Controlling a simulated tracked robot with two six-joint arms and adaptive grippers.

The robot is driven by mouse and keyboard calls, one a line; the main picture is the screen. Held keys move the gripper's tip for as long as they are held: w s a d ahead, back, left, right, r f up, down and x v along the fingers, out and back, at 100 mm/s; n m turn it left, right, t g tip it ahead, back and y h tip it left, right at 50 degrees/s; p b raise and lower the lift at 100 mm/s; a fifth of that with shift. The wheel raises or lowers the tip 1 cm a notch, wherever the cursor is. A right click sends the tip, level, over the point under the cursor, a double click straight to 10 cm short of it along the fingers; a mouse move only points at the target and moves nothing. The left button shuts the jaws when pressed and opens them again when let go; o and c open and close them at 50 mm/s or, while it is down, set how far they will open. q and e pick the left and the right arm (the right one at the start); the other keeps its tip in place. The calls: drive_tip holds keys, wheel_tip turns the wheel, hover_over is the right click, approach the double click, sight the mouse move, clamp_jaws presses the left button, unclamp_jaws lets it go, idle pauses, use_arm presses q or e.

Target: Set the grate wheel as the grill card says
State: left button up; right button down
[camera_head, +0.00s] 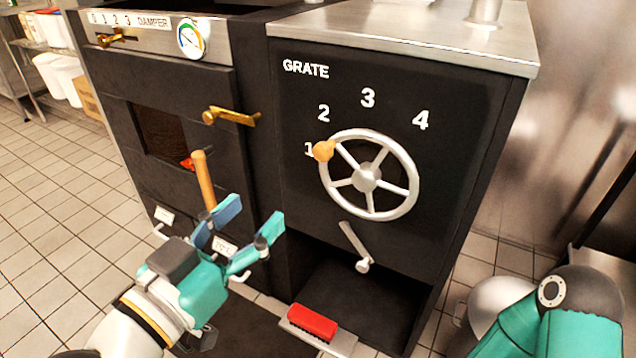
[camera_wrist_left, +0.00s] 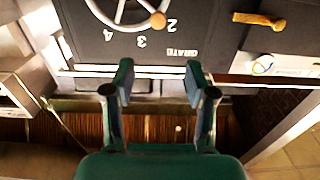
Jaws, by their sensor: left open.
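The grate wheel (camera_head: 401,206) is a silver spoked wheel on the black front panel, under the word GRATE and the numbers 1 to 4. Its wooden knob (camera_head: 323,151) sits beside the 1, partly over it. The wheel (camera_wrist_left: 97,10) and its knob (camera_wrist_left: 158,20) also show upside down at the top of the left wrist view. My left gripper (camera_head: 250,226) is open and empty, in front of the oven and apart from the wheel, to its lower left. It also shows open in the left wrist view (camera_wrist_left: 158,78). I cannot make out a grill card.
A brass door handle (camera_head: 232,117) and a damper lever (camera_head: 117,37) with a gauge (camera_head: 191,38) are on the oven. A wooden handle (camera_head: 204,180) stands behind my left gripper. A red brush (camera_head: 312,322) lies below the wheel. My right arm is at the lower right.

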use_arm(q)
drive_tip(key=w+p, duration=0.1)
drive_tip(key=p, duration=0.7)
approach(320, 153)
drive_tip(key=x, duration=0.8)
drive_tip(key=shift+b, duration=0.35)
drive_tip(key=shift+x, duration=0.8)
clamp_jaws()
